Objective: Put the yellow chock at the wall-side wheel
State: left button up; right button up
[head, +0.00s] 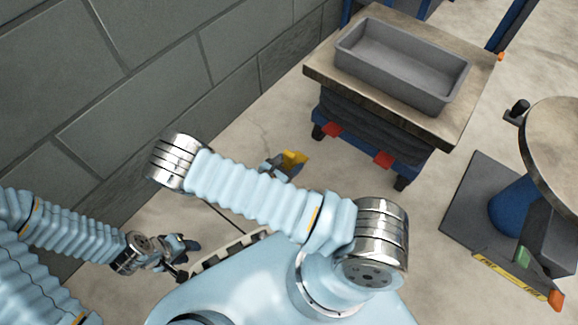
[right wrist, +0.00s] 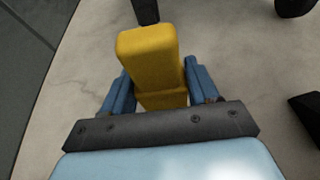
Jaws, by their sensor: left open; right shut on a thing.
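The yellow chock (head: 294,160) is between the fingers of my right gripper (head: 274,168), just above or on the floor; I cannot tell if it touches. In the right wrist view the chock (right wrist: 150,62) sits between the blue fingers (right wrist: 157,85). The cart's wall-side wheel (head: 318,132) is dark and stands beyond the chock, apart from it in the head view. A dark wheel (right wrist: 146,10) shows just past the chock in the right wrist view. My left gripper (head: 188,245) is open and empty, low at the left.
The cart has a wooden top (head: 318,70) carrying a grey tray (head: 440,98); its other near wheel (head: 401,183) stands to the right. A block wall (head: 150,80) runs along the left. A round-topped stand on a dark base (head: 460,205) is at the right. Bare floor lies between.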

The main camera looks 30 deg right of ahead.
jog(key=w+f, duration=0.1)
jog(key=d+f, duration=0.1)
jog(key=w+f+b, duration=0.1)
jog(key=shift+w+d+f, duration=0.25)
jog(key=shift+w+f, duration=0.05)
jog(key=shift+f, duration=0.05)
jog(key=f, duration=0.2)
jog(key=f+b, duration=0.1)
jog(key=shift+w+d+f, duration=0.1)
jog(key=shift+w+f, duration=0.15)
jog(key=shift+f, duration=0.1)
jog(key=o, duration=1.2)
jog(key=shift+f, duration=0.1)
